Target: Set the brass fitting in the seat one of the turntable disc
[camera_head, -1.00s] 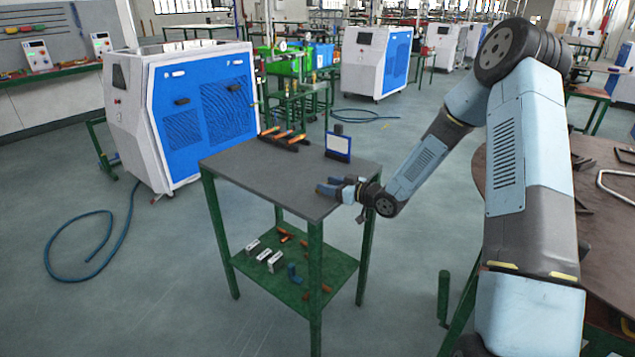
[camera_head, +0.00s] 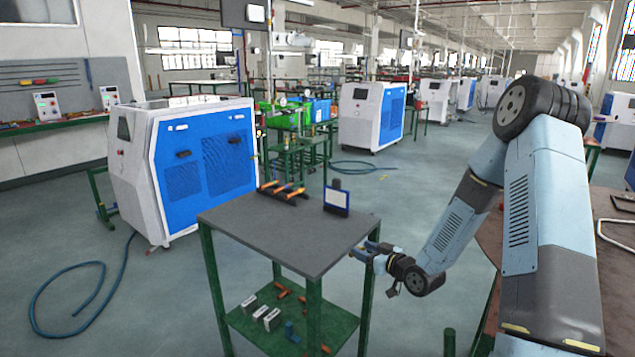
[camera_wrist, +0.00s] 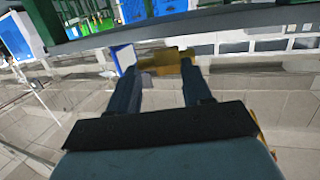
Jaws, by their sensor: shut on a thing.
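My gripper (camera_head: 363,251) is just off the right front edge of the grey-topped table in the head view. In the wrist view its two dark fingers (camera_wrist: 157,85) are shut on the brass fitting (camera_wrist: 160,60), a yellowish cylindrical piece lying crosswise between the fingertips. The fitting is too small to make out in the head view. I cannot pick out the turntable disc or its seat one in either view.
The table (camera_head: 270,235) has green legs and a lower shelf with several small parts. A blue-and-white device (camera_head: 337,198) and orange-handled tools (camera_head: 283,188) stand on top. A white-and-blue cabinet (camera_head: 185,165) is behind left. A brown surface (camera_head: 617,235) is at right.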

